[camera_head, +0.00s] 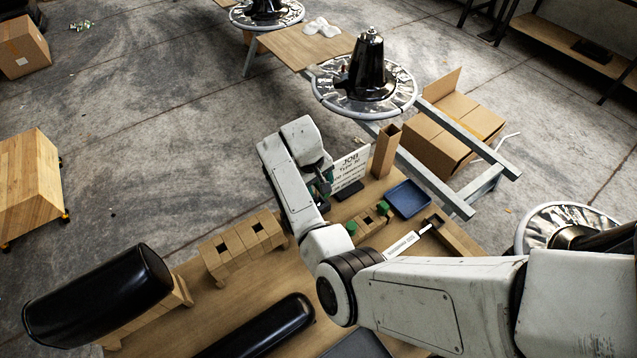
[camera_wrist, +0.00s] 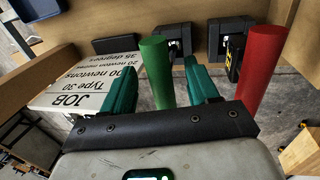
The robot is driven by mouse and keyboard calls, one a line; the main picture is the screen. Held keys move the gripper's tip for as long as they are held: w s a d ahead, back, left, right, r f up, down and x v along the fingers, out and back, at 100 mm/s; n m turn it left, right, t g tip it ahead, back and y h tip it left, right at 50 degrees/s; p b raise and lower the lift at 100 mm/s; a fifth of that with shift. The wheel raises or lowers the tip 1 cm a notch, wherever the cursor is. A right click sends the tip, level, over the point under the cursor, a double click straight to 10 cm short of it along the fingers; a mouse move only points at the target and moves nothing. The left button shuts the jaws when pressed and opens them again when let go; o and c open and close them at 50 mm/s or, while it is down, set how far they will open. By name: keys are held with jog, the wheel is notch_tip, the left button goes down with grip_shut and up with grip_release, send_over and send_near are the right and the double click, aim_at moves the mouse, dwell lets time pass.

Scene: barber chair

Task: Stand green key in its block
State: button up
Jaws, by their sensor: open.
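In the wrist view, a plain green cylinder, which looks like the green key (camera_wrist: 155,65), shows between the two teal fingers of my gripper (camera_wrist: 158,72). The fingers are apart, and I cannot tell whether either touches it. Its lower end is hidden behind the gripper's dark front plate. In the head view my gripper (camera_head: 323,182) is by the white card, partly hidden by my arm. A wooden block (camera_head: 368,222) to its lower right carries small green pieces (camera_head: 351,228). I cannot tell which block belongs to the key.
A red cylinder (camera_wrist: 262,70) is right of the fingers. Two dark square holders (camera_wrist: 172,42) lie beyond. A white JOB card (camera_head: 351,168) stands close by. A blue tray (camera_head: 408,199), a tall wooden box (camera_head: 385,152) and slotted wooden blocks (camera_head: 243,243) share the table.

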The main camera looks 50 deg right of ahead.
jog(key=v, duration=1)
jog(key=shift+r+b, duration=0.4)
jog(key=shift+a, duration=0.1)
jog(key=s+f+t, duration=0.1)
jog(key=s+f, duration=0.4)
jog(key=s, duration=0.6)
jog(key=s+a+f+n+y, duration=0.2)
jog(key=s+a, duration=1)
jog(key=s, duration=0.3)
jog(key=shift+s+a+t, duration=0.25)
jog(key=shift+a+t, duration=0.15)
jog(key=shift+c, duration=0.3)
